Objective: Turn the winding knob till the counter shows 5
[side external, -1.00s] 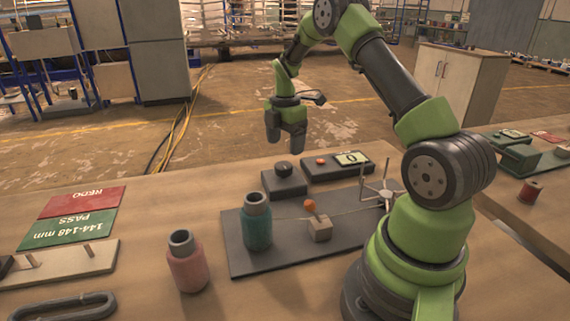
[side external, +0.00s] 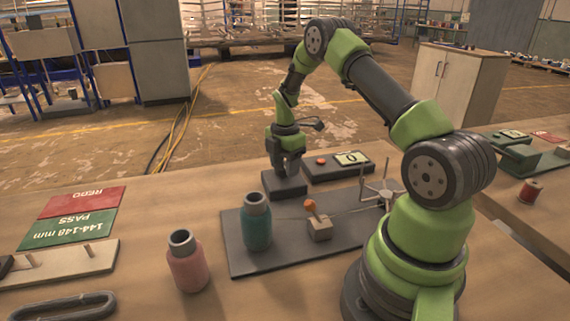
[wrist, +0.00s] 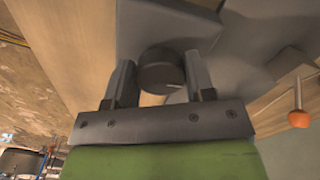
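The dark round winding knob (wrist: 163,70) lies between the two fingers of my gripper (wrist: 160,78) in the wrist view. A pale pointer mark on its top points right. The fingers flank it closely; I cannot tell whether they press on it. In the side view my gripper (side external: 285,170) is down over the dark knob block (side external: 284,185) and hides the knob. The counter (side external: 352,158) reads 0, on a dark box beside an orange button (side external: 321,161).
Red REDO (side external: 85,201) and green PASS (side external: 68,229) cards lie further left.

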